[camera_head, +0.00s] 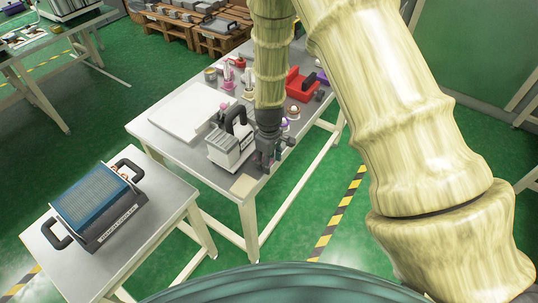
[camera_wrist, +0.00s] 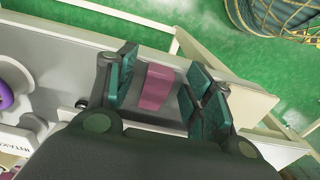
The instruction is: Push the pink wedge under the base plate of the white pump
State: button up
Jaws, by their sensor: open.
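The pink wedge (camera_wrist: 156,88) shows in the wrist view, lying on the grey table between my open fingers, with a gap on both sides. In the head view I cannot make it out; my gripper seems to hide it. My gripper (camera_wrist: 158,90) points down, low over the table; in the head view it (camera_head: 266,160) is just right of the white pump. The white pump (camera_head: 222,152) has a black handle and stands upright near the table's front edge. Its base plate is too small to make out clearly.
A white board (camera_head: 180,112) lies left of the pump. A red object (camera_head: 300,86) and several small items stand behind my gripper. A side table (camera_head: 150,225) carries a blue-topped crate (camera_head: 90,200).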

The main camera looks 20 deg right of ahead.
jog(key=shift+f, duration=0.15)
jog(key=c, duration=1.1)
jog(key=shift+w+a, duration=0.75)
jog(key=shift+w, duration=0.2)
jog(key=shift+w+a, duration=0.7)
jog(key=shift+w, duration=0.2)
jog(key=o, duration=1.1)
